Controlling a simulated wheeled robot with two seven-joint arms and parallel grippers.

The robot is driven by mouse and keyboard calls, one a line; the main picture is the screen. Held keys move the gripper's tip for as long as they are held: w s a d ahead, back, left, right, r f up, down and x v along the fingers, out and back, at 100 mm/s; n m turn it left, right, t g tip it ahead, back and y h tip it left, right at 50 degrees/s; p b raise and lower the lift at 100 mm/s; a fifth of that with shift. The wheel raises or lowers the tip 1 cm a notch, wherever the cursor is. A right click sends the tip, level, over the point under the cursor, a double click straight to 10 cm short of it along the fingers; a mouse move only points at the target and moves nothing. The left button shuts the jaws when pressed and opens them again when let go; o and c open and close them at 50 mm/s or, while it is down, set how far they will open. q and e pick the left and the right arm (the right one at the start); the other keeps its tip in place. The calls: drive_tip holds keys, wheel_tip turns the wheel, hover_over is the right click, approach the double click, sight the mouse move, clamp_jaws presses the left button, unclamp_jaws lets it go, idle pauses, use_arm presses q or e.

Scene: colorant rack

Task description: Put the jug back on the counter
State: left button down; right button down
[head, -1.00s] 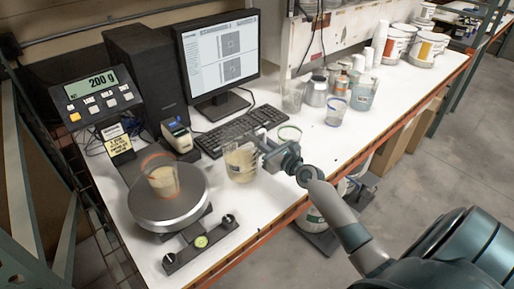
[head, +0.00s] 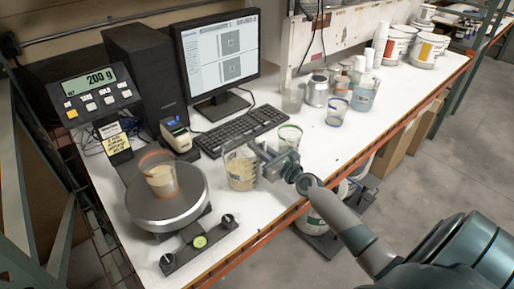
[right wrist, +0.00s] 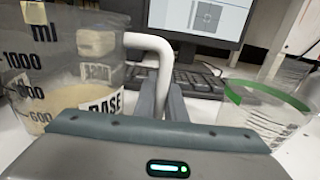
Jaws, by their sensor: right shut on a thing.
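The clear jug (head: 240,172) holds cream-coloured liquid and is upright at the counter (head: 290,215), right of the scale. I cannot tell whether its base touches the counter. My right gripper (head: 272,164) is shut on the jug's handle from the right. In the right wrist view the jug (right wrist: 62,75) fills the left side, with a scale of marks and a BASE label. Its white handle (right wrist: 150,42) runs down to between my fingers (right wrist: 162,98). My left gripper is not in view.
A round scale (head: 150,212) with an orange-rimmed cup (head: 161,180) stands left; its display (head: 93,83) reads 200 g. A green-rimmed cup (head: 289,134) is close behind my gripper. The keyboard (head: 240,127) lies behind the jug. The front edge (head: 275,235) is near.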

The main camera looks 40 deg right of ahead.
drive_tip(key=shift+f, duration=0.1)
drive_tip(key=c, duration=1.8)
unclamp_jaws()
drive_tip(key=shift+r, duration=0.2)
drive_tip(key=shift+s+d+f, duration=0.1)
drive_tip(key=shift+s+f, duration=0.05)
drive_tip(key=shift+s, duration=0.55)
drive_tip(key=s, duration=0.3)
drive_tip(key=s+b, duration=0.1)
drive_tip(key=s, duration=0.3)
drive_tip(key=s+d, duration=0.1)
drive_tip(key=s, duration=0.2)
drive_tip(key=shift+s, duration=0.3)
drive_tip(key=shift+s, duration=0.1)
